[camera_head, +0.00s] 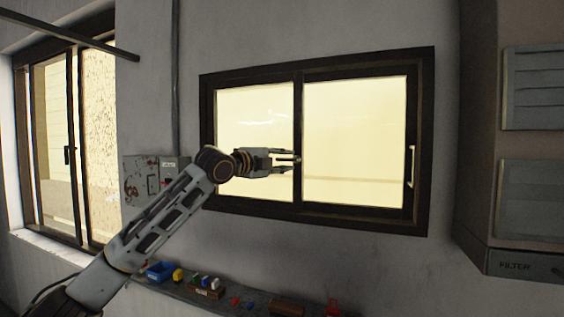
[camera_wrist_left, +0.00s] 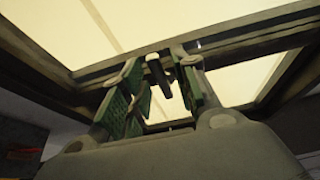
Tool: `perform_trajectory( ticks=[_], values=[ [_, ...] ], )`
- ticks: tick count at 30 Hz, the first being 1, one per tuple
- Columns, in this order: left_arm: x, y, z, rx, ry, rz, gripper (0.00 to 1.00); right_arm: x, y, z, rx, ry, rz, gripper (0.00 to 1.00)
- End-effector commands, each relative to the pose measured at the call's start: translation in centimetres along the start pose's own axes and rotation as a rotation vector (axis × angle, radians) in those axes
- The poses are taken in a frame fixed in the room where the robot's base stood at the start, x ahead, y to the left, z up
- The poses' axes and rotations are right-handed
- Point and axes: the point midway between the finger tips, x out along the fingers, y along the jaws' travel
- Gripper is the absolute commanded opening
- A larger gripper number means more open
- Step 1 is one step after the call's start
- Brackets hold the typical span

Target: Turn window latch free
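The wide window (camera_head: 370,222) has a dark frame and two pale, bright panes split by a dark middle stile (camera_head: 298,100). My left gripper (camera_head: 294,159) reaches in front of the left pane, with its fingertips at this stile. In the left wrist view the gripper (camera_wrist_left: 163,84) has its green-padded fingers apart. A small dark lever, which looks like the latch (camera_wrist_left: 156,72), shows between them, seemingly clear of both pads. Whether a finger touches it I cannot tell. In the head view the latch cannot be made out behind the fingertips. My right gripper is out of view.
A light pull handle (camera_head: 411,167) is on the window's right side. A grey box (camera_head: 140,183) hangs on the wall behind my left arm. A shelf with a blue bin (camera_head: 160,271) and small items runs below. A cabinet (camera_head: 522,267) stands at right.

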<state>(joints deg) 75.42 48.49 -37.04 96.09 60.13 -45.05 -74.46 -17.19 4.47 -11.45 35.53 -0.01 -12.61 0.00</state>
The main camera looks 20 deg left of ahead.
Motion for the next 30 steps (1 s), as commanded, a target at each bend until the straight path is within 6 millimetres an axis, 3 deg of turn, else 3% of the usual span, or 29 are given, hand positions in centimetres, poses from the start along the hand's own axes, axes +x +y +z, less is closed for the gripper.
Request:
perform_trajectory(
  ticks=[14,30],
  values=[
    [-0.4,-0.1,0.0,-0.001,0.000,-0.003,0.32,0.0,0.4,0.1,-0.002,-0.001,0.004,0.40],
    [-5.0,0.0,0.1,0.000,-0.001,-0.002,0.32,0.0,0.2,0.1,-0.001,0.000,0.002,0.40]
  ],
)
